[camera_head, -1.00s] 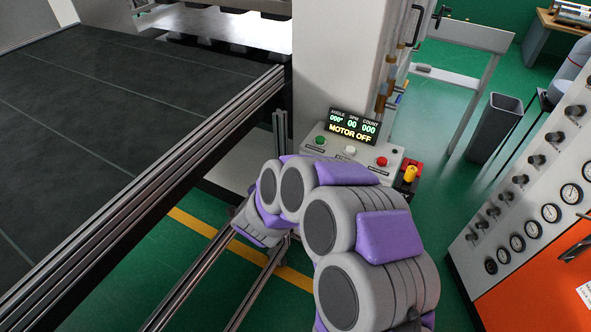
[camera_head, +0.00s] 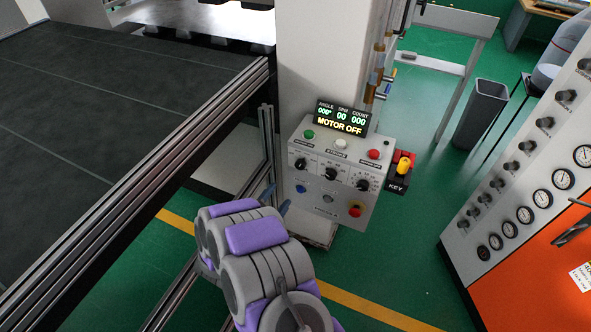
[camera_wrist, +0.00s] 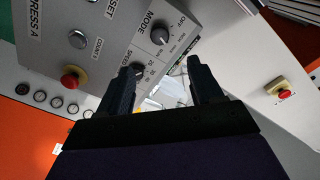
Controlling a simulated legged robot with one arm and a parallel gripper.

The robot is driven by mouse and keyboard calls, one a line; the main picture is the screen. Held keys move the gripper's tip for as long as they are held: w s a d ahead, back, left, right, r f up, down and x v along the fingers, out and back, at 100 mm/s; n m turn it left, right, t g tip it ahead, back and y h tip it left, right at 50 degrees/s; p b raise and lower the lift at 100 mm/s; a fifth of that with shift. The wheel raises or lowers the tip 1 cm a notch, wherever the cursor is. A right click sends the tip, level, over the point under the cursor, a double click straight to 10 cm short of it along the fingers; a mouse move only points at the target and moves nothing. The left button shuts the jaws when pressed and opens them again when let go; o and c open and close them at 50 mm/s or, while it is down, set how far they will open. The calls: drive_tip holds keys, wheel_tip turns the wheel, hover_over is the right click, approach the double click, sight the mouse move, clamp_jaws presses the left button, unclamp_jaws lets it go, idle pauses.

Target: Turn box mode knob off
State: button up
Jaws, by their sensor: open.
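The grey control box (camera_head: 318,215) stands against the white column. Its middle black knob (camera_head: 330,174) is the mode knob (camera_wrist: 159,36), which shows MODE and OFF lettering beside it in the wrist view. I cannot tell clearly which mark its pointer is on. My gripper (camera_head: 277,200) is at the lower left of the box, apart from the mode knob. In the wrist view, my gripper (camera_wrist: 161,74) has its two dark fingers spread with nothing held between them. The mode knob is above the gap, and the left fingertip partly covers the speed knob (camera_wrist: 138,68).
The display (camera_head: 341,120) reads MOTOR OFF. A metal rail (camera_head: 190,135) runs left of my arm. A gauge panel (camera_head: 545,170) stands right, with green floor between.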

sight(299, 167)
drive_tip(key=b+x, duration=0.1)
drive_tip(key=x, duration=1.2)
drive_tip(key=shift+w+d, duration=0.1)
drive_tip(key=shift+w, duration=0.2)
drive_tip(key=c, duration=1.1)
